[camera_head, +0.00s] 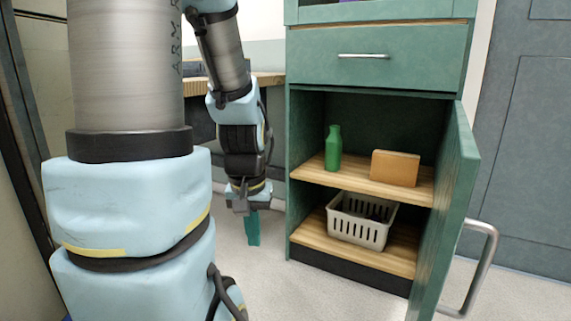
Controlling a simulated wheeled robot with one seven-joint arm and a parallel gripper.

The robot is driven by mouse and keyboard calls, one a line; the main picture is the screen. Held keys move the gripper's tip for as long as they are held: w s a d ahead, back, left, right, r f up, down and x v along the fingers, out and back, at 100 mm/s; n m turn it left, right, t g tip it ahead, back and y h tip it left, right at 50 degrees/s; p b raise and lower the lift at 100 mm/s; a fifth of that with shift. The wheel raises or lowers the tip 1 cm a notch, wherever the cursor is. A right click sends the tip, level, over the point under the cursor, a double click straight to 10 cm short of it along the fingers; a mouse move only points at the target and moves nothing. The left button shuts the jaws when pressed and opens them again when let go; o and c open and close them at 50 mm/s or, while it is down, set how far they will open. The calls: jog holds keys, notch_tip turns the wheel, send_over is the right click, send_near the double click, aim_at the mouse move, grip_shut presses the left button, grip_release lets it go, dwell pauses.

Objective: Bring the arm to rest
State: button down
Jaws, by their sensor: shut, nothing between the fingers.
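My arm comes down on the left side of the view, and its lower part hangs left of the green cabinet (378,54). My gripper (252,232) points down at the end of it, in front of the cabinet's left edge and above the floor. Its teal fingers look shut together, with nothing seen between them. It is apart from the cabinet and its contents. Part of the arm is hidden by the large pale blue links in front.
The cabinet door (447,215) stands open to the right. A green bottle (333,150) and a tan box (395,168) stand on the upper shelf. A pale basket (360,223) stands on the lower one. The drawer (420,55) above is shut. Some floor (275,285) is clear.

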notch_tip(320, 180, up, 38)
jog(key=p, duration=3.7)
jog(key=shift+p, duration=0.4)
jog(key=shift+s, duration=0.1)
